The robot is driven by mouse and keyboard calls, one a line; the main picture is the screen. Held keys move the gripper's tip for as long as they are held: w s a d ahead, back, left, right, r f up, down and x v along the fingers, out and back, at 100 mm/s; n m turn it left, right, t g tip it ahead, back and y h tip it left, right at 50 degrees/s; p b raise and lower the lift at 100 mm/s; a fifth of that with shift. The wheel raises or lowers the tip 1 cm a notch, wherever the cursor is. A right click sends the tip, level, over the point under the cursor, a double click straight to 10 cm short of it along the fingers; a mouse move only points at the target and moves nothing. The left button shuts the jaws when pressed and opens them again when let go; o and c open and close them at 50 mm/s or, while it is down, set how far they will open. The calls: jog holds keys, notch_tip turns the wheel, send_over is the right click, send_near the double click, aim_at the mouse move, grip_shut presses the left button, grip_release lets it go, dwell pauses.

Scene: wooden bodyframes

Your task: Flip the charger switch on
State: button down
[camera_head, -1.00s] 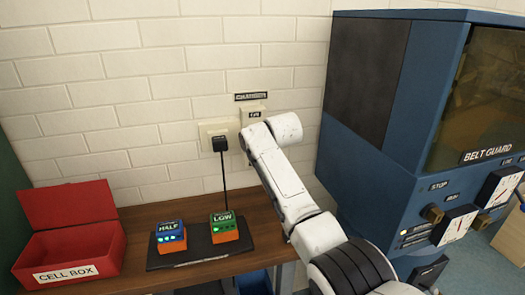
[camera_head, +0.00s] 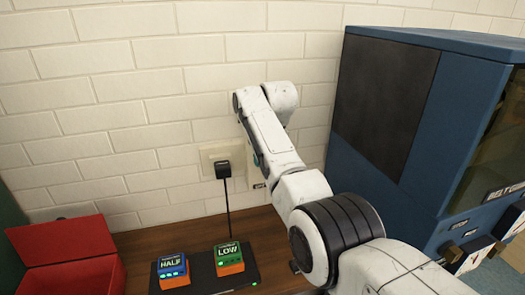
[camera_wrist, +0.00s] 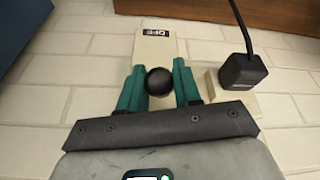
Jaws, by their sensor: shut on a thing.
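The charger switch is a pale wall plate (camera_wrist: 160,40) with a round black knob (camera_wrist: 159,82), seen close up in the wrist view. A black label (camera_wrist: 156,32) on the plate reads OFF. My gripper (camera_wrist: 159,70) has its teal fingers closed on the knob, one on each side. In the head view, my arm hides the knob and most of the plate, and only the plate's lower part (camera_head: 258,172) shows. A bit of my gripper (camera_head: 256,158) shows there beside the arm.
A black plug (camera_head: 223,170) sits in a socket left of the switch, its cord hanging to a black charger tray (camera_head: 205,276). The tray holds a blue HALF battery (camera_head: 173,270) and a green-and-orange LOW battery (camera_head: 228,257). A red box (camera_head: 60,245) stands left; a blue machine (camera_head: 400,130) stands right.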

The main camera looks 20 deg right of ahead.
jog(key=shift+w, duration=0.1)
dwell(0.3)
jog(key=c, duration=0.8)
grip_release()
jog(key=b+v, duration=0.2)
jog(key=v, duration=0.8)
jog(key=shift+r+b, duration=0.4)
